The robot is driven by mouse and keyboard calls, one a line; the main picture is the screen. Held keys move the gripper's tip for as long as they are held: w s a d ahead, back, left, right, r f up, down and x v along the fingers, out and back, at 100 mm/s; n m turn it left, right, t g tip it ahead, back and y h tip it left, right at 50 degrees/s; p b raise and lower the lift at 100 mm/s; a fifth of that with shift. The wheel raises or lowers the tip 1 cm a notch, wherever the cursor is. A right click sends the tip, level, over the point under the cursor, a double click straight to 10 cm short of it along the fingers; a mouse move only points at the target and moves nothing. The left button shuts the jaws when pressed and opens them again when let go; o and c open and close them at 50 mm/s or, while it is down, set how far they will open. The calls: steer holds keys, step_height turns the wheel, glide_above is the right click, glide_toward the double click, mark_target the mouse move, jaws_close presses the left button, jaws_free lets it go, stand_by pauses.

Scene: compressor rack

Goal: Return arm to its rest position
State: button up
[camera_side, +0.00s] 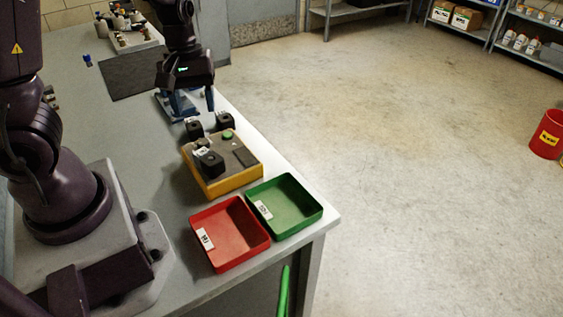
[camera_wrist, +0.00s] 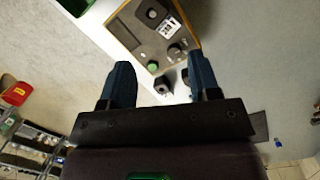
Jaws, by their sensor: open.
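My gripper (camera_side: 193,108) hangs over the bench in the side view, just beyond the far end of the yellow compressor box. In the wrist view the box (camera_wrist: 130,40) lies ahead of the fingers. Two black blocks (camera_side: 225,121) (camera_side: 193,129) stand by the far end of the box.
A red tray (camera_side: 233,240) and a green tray (camera_side: 290,212) sit empty at the bench's near corner. A dark mat (camera_side: 128,75) and a white tray of small items (camera_side: 133,40) lie at the far end. A red bin (camera_side: 547,135) stands on the floor at right.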

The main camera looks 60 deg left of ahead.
steer(key=s+d+r+m+t, duration=0.3)
steer(key=d+r+m, duration=0.2)
steer(key=r, duration=0.3)
steer(key=s+d+r+m+t+y, duration=0.1)
steer(key=s+d+r+m+t, duration=0.1)
steer(key=d+r+m, duration=0.4)
steer(key=shift+s+r+m+t, duration=0.4)
steer(key=shift+s+r+m, duration=0.15)
steer(key=shift+r+m, duration=0.35)
